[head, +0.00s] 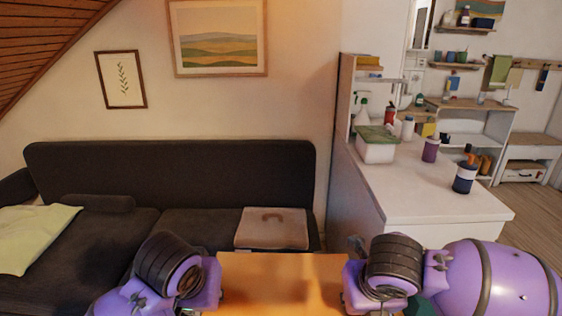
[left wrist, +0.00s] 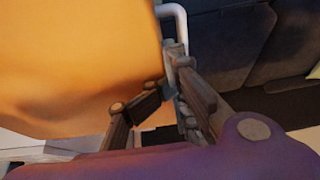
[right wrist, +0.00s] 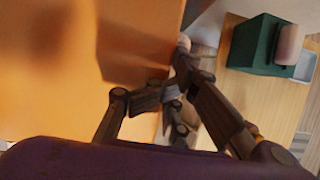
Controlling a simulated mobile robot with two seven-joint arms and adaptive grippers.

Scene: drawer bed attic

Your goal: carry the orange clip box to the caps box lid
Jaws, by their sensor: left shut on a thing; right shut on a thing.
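The orange clip box (head: 282,283) is between my two grippers at the bottom of the head view; its lower part is cut off. It fills the left of the left wrist view (left wrist: 80,60) and of the right wrist view (right wrist: 60,70). My left gripper (left wrist: 165,98) is shut on a pale handle (left wrist: 174,18) at one side of the box. My right gripper (right wrist: 172,92) is shut at the opposite side. The fingers are mostly hidden in the head view. I cannot tell which thing is the caps box lid; a clear box with a green lid (head: 377,132) stands on the counter.
A dark sofa (head: 180,180) ahead holds a beige flat case (head: 271,228) and a pale cushion (head: 35,235). The white counter (head: 420,195) on the right carries bottles and a dark cup (head: 464,178). A green box (right wrist: 255,45) shows in the right wrist view.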

